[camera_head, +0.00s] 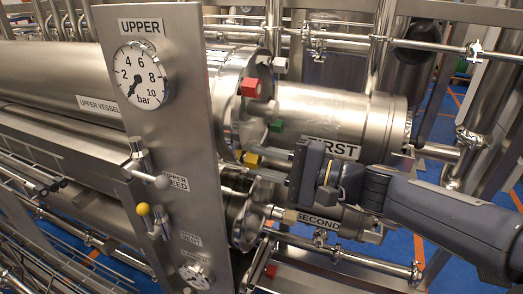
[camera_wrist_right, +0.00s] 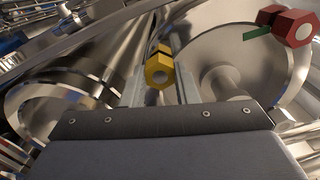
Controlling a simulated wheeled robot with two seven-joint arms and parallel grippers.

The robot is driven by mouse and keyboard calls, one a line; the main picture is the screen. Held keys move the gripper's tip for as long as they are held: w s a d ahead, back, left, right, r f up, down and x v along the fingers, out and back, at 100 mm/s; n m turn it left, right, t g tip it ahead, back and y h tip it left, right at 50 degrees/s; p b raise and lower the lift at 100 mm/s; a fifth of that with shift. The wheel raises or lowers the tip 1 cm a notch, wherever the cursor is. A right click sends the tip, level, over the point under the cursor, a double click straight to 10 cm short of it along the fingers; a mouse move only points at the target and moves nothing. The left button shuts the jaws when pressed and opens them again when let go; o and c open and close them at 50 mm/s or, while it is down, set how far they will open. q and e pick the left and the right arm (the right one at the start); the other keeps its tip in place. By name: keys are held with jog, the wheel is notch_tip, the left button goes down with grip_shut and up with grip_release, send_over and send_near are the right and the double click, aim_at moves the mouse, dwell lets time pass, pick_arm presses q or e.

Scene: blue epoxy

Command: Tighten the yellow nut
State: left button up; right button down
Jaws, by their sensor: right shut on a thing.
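The yellow nut (camera_head: 252,160) sits on the flange of the upper vessel in the head view, below the green and red nuts. It also shows in the right wrist view (camera_wrist_right: 159,72), between my right gripper's fingers. My right gripper (camera_head: 268,158) comes in from the right, with its fingers pointing left at the nut. In the right wrist view the two fingers (camera_wrist_right: 160,85) flank the yellow nut and are shut on it. My left gripper is not in view.
A red nut (camera_head: 250,88) and a green nut (camera_head: 276,125) are on the same flange. A steel panel (camera_head: 185,120) with an UPPER gauge (camera_head: 139,74) and valve levers stands at the left. Steel pipes and the cylinder marked FIRST (camera_head: 320,110) crowd the space around my right gripper.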

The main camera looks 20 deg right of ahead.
jog(key=c, duration=1.6)
grip_release()
jog(key=shift+r+m, duration=0.1)
jog(key=shift+m, duration=0.8)
jog(key=o, duration=0.4)
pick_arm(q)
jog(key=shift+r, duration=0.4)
pick_arm(e)
jog(key=shift+d, duration=0.1)
pick_arm(q)
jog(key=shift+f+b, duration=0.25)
jog(key=shift+b, duration=0.05)
pick_arm(e)
jog(key=v, duration=0.6)
